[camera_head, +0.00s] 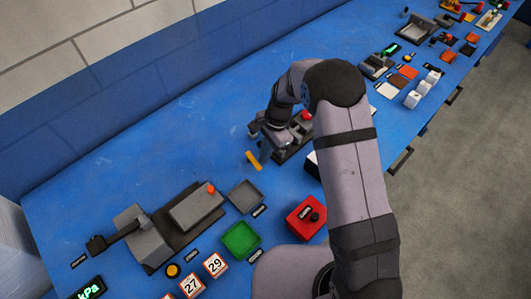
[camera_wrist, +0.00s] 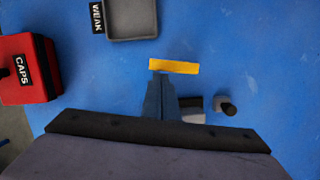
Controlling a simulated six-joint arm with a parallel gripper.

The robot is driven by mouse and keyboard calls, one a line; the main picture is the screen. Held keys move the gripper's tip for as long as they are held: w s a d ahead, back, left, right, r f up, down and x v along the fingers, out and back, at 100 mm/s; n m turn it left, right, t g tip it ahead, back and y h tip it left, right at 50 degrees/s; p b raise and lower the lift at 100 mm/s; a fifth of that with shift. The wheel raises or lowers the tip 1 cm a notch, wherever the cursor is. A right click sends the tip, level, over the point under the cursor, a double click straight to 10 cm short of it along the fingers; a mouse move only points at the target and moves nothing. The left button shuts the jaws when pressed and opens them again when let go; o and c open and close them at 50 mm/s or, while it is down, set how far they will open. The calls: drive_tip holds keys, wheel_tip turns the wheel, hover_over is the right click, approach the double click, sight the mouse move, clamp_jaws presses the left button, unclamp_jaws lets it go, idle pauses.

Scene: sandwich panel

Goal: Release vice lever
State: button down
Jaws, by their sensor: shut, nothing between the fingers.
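A yellow bar (camera_head: 253,160) shows at the left end of a dark fixture (camera_head: 291,152), which has a red part on top. I take these as the vice and its lever, but the arm hides much of the fixture. My gripper (camera_head: 264,161) points down just right of the yellow bar. In the wrist view the shut, empty fingers (camera_wrist: 160,76) end right beside the yellow bar (camera_wrist: 174,66). I cannot tell if they touch it. A pale block and a dark knob (camera_wrist: 228,107) show right of the fingers.
A grey tray (camera_head: 245,196), a green tray (camera_head: 241,240) and a red box labelled CAPS (camera_head: 306,217) stand nearer the camera. A grey machine with a black handle (camera_head: 97,243) is at the left. Blue table is clear behind and left of my gripper.

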sight(256, 167)
drive_tip(key=m, duration=0.1)
drive_tip(key=s+a+m+p, duration=0.1)
drive_tip(key=m, duration=0.1)
drive_tip(key=shift+s+r+m+t, duration=0.15)
drive_tip(key=shift+s+m+t, duration=0.15)
drive_tip(key=shift+t, duration=0.1)
drive_tip(key=m+p, duration=0.1)
drive_tip(key=s+a+m+p, duration=0.1)
drive_tip(key=m, duration=0.1)
drive_tip(key=shift+s+a+m+t+p, duration=0.1)
drive_tip(key=shift+a+m+t+p, duration=0.2)
drive_tip(key=shift+t, duration=0.1)
drive_tip(key=m+p, duration=0.1)
drive_tip(key=a+m, duration=0.1)
drive_tip(key=shift+s+a+m+t+p, duration=0.1)
drive_tip(key=shift+s+m+t+p, duration=0.2)
drive_tip(key=shift+t+p, duration=0.1)
drive_tip(key=shift+a+p, duration=0.65)
drive_tip(key=shift+p, duration=0.05)
drive_tip(key=shift+w, duration=0.15)
drive_tip(key=shift+w+d+p, duration=0.15)
drive_tip(key=shift+w+p, duration=0.4)
drive_tip(key=shift+w, duration=0.15)
